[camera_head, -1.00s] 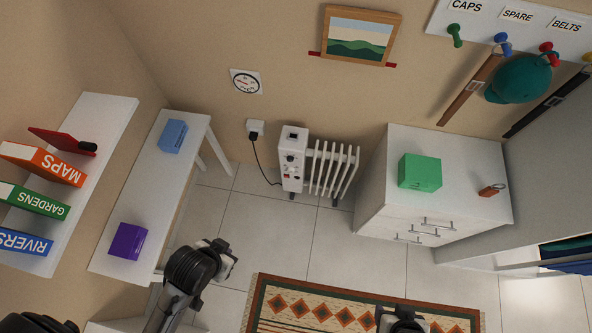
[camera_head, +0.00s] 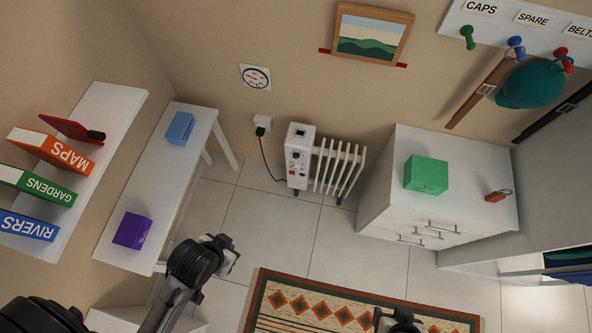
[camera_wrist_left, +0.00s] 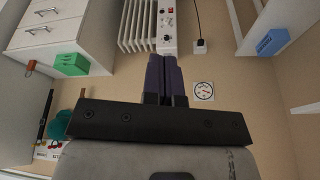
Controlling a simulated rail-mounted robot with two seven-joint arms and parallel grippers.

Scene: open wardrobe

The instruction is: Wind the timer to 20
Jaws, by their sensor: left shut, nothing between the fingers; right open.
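No part is readable as a timer with a 20 mark. The white heater (camera_head: 299,178) stands by the wall, with small dark knobs and red details on its control panel; its markings are too small to read. The panel also shows in the left wrist view (camera_wrist_left: 168,28), beyond my fingers. My left gripper (camera_wrist_left: 168,58) is shut and empty, apart from the heater. My right gripper (camera_head: 398,319) is open at the bottom edge, partly cut off, over the rug.
A plugged cord runs from the wall socket (camera_head: 262,122) to the heater. A drawer cabinet (camera_head: 385,195) with a green box (camera_head: 426,175) stands to its right. A white side table (camera_head: 180,200) with blue and purple boxes stands to its left. Floor before the heater is clear.

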